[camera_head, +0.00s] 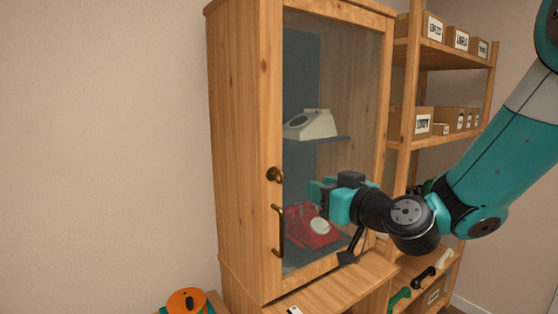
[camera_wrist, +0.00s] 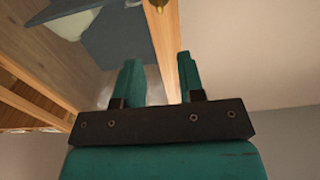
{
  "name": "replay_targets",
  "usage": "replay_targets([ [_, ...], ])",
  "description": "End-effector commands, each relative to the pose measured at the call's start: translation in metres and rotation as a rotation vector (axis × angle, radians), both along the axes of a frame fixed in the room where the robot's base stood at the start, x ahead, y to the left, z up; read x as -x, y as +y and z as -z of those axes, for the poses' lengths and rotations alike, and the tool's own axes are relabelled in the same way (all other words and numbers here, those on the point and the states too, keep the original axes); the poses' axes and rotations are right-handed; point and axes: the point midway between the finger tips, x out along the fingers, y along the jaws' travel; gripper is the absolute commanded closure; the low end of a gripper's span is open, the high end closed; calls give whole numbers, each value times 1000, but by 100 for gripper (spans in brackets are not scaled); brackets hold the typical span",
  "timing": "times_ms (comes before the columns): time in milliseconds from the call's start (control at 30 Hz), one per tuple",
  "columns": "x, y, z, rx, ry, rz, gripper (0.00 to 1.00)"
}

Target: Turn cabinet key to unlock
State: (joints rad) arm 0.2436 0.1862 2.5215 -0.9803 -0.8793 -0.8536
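The wooden cabinet (camera_head: 240,120) has a glass door, which looks shut. A round brass key or lock piece (camera_head: 274,175) sits on the left side of the door frame, above the dark pull handle (camera_head: 278,232). A bit of brass (camera_wrist: 158,4) shows at the top edge of the wrist view. My gripper (camera_head: 314,191) is in front of the glass, to the right of the brass piece and apart from it. In the wrist view my gripper (camera_wrist: 161,72) has its two teal fingers spread, with nothing between them.
Behind the glass are a pale phone (camera_head: 311,124) on a shelf and a red phone (camera_head: 312,228) below. A shelf rack (camera_head: 412,90) with boxes stands at the right. An orange object (camera_head: 187,301) is at the bottom left. The wall side at left is clear.

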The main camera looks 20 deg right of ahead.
Motion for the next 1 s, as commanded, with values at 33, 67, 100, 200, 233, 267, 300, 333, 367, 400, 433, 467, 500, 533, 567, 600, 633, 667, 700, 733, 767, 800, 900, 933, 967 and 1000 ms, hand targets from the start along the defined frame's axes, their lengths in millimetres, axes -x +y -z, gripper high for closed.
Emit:
replay_targets([
  [33, -6, 2, -6, -2, 8, 1, 64],
  [67, -13, 5, -6, 0, 6, -1, 64],
  [100, -21, 8, -6, 0, 5, -3, 64],
  [200, -41, 14, -7, 2, 5, -3, 64],
  [233, -47, 16, -7, 0, 5, -2, 64],
  [267, -53, 18, -6, 1, 5, -2, 64],
  [300, -60, 21, -6, 1, 5, -3, 64],
  [333, -66, 23, -7, 1, 4, -2, 64],
  [367, -73, 25, -7, 1, 4, -2, 64],
  [400, -80, 27, -7, 0, 4, -2, 64],
  [433, -86, 30, -6, 2, 5, -2, 64],
  [467, -92, 31, -7, 1, 4, -2, 64],
  [500, -99, 33, -7, 1, 3, -1, 64],
  [533, -104, 35, -6, 2, 3, -1, 64],
  [567, -108, 37, -6, 0, 4, -2, 64],
  [600, -114, 39, -5, 2, 3, -2, 64],
  [633, -118, 40, -5, 1, 3, -1, 64],
  [667, -122, 41, -5, 1, 3, -1, 64],
  [700, -127, 42, -4, 2, 3, -1, 64],
  [733, -130, 43, -4, 1, 3, -1, 64],
  [767, -132, 44, -3, 1, 3, -1, 64],
  [800, -135, 45, -3, 2, 2, 0, 64],
  [900, -139, 46, -1, 0, 2, 0, 64],
  [933, -139, 46, 0, 0, 2, 0, 64],
  [967, -140, 46, 0, 0, 2, 1, 64],
  [1000, -140, 46, 0, 0, 1, 1, 64],
])
